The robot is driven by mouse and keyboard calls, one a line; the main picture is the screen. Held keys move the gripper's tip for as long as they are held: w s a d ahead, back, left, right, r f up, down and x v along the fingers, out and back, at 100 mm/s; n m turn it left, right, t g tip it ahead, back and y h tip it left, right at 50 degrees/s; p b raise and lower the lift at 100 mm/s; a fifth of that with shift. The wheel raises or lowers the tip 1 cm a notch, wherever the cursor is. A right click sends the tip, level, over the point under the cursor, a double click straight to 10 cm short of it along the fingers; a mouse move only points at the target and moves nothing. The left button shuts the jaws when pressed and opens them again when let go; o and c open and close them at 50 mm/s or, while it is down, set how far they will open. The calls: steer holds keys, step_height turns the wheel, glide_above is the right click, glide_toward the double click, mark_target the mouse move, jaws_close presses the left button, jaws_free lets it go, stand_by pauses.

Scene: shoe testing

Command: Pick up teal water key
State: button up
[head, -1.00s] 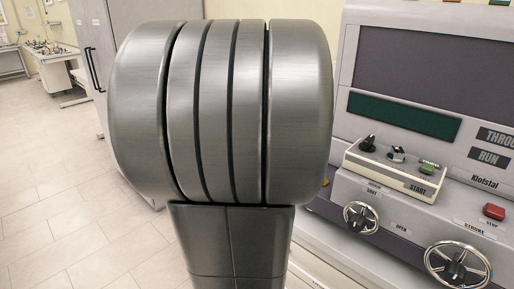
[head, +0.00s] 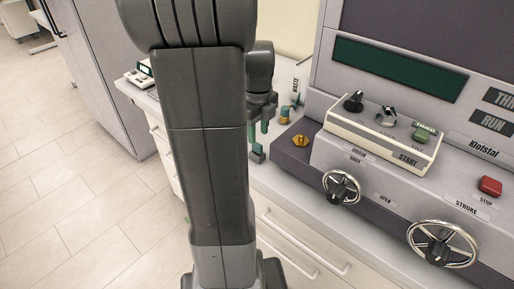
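A small teal piece (head: 285,113) stands on the white counter by the left end of the machine, just right of my gripper. It looks like the teal water key, but it is small and its shape is hard to make out. My gripper (head: 257,150) points down over the counter, partly behind my own arm. Its fingers look apart, with pale counter showing between them, and I see nothing held. The gripper and the teal piece appear apart.
The grey machine (head: 385,165) fills the right side, with a control box (head: 385,135), two handwheels (head: 342,188) and a red stop button (head: 490,186). A small upright sign (head: 297,82) stands behind. Drawers (head: 300,240) lie below the counter.

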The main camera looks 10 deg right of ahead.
mark_target(257, 143)
step_height(257, 143, down, 6)
steer(key=shift+a+r, duration=0.15)
steer(key=shift+c, duration=0.5)
jaws_close()
